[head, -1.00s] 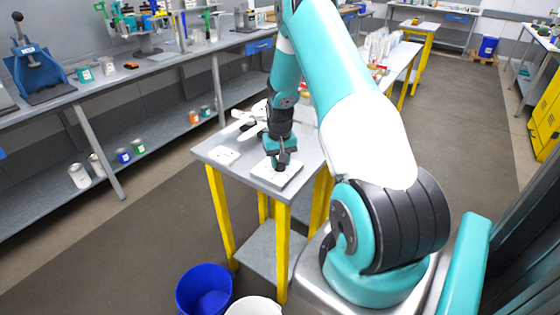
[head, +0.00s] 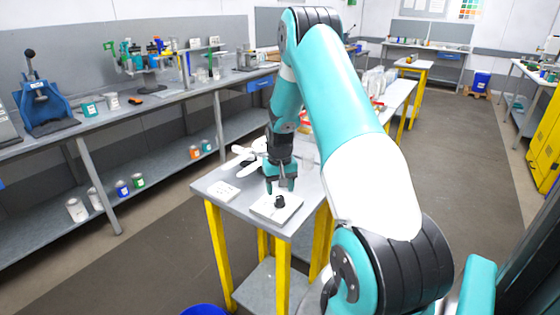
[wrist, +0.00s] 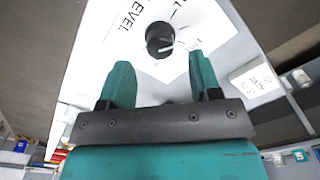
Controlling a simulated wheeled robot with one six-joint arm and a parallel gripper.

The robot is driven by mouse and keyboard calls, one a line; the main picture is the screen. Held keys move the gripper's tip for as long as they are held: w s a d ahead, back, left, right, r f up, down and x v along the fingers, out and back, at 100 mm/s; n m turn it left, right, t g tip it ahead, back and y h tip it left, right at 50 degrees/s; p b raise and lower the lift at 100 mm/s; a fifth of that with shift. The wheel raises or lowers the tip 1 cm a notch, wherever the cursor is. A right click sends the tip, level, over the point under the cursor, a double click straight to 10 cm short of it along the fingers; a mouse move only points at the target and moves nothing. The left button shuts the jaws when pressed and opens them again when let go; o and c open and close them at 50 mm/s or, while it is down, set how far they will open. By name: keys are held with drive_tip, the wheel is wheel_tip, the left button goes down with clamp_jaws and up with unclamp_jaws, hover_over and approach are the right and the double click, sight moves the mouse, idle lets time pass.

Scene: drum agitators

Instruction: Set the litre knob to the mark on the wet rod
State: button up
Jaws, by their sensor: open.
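The black round knob (head: 280,202) stands on a white panel (head: 266,209) on the small grey table. In the wrist view the knob (wrist: 160,38) sits beyond my fingertips, with dial marks around it and the word "LEVEL" on the panel (wrist: 118,52). The knob's exact setting is too small to read. My gripper (head: 281,188) is open and empty just above the knob, apart from it. Its two teal fingers (wrist: 161,72) show in the wrist view. I cannot make out a wet rod or its mark for certain.
A white card with small writing (head: 223,193) lies left of the panel; it also shows in the wrist view (wrist: 256,82). White objects (head: 247,153) lie behind my gripper on the table. A long bench (head: 160,97) with equipment runs along the left. A blue bucket (head: 204,310) stands below.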

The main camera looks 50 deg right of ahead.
sight(279, 197)
wheel_tip(279, 197, up, 14)
drive_tip(key=b, duration=0.2)
drive_tip(key=shift+f, duration=0.15)
idle(0.4)
drive_tip(key=s+a+r+n+t+y, duration=0.1)
drive_tip(key=a+r+n, duration=0.2)
drive_tip(key=a, duration=0.8)
drive_tip(key=s+a+r+n, duration=0.1)
drive_tip(key=a+r+n, duration=0.2)
drive_tip(key=a, duration=0.9)
drive_tip(key=s+a+r+n+g+y, duration=0.1)
drive_tip(key=s+a+n+y, duration=0.2)
drive_tip(key=s+a+n, duration=0.5)
drive_tip(key=s+a, duration=1)
drive_tip(key=shift+s+a, duration=0.25)
drive_tip(key=shift+s, duration=0.05)
drive_tip(key=shift+r, duration=0.1)
